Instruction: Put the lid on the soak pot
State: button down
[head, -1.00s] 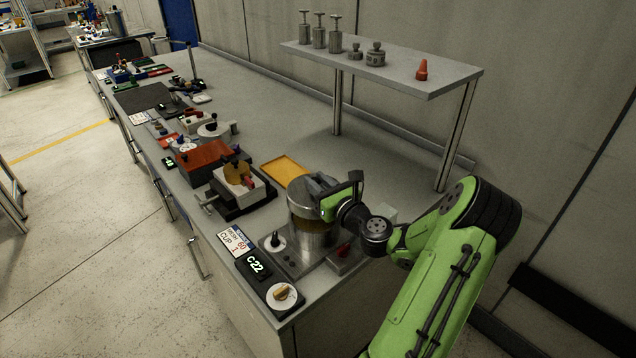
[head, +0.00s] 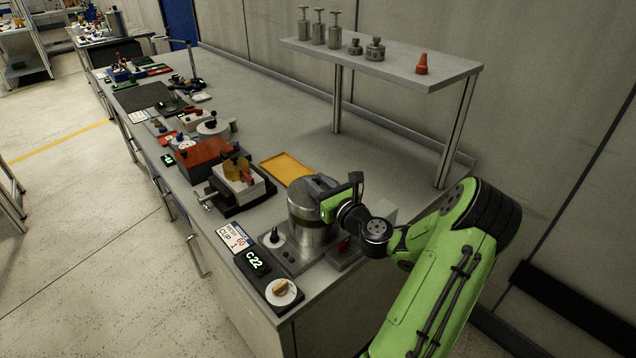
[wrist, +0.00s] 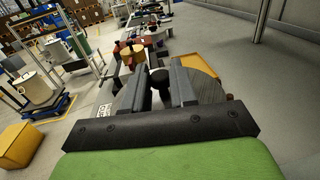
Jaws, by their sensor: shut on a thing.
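The soak pot (head: 312,236) is a metal cylinder on a grey base near the front end of the bench. The grey round lid (head: 308,188) is at the top of the pot, with no clear gap showing between them. My gripper (head: 328,206) is at the right side of the lid, shut on its dark knob. In the wrist view, the knob (wrist: 159,76) shows between the two dark fingers, and the grey lid disc (wrist: 206,90) spreads out behind and beside them. The fingers and arm hide part of the lid and the pot's right side.
A yellow tray (head: 286,168) lies behind the pot. A vice-like block with an amber piece (head: 238,170) stands to the left. A raised shelf (head: 400,70) stands at the back right.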

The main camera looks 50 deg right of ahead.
dwell(0.3)
jog(key=shift+f, duration=0.45)
jog(key=shift+f, duration=0.1)
jog(key=shift+f+b, duration=0.3)
jog(key=shift+f, duration=0.5)
dwell(1.3)
grip_release()
dwell(0.5)
jog(key=shift+r, duration=0.1)
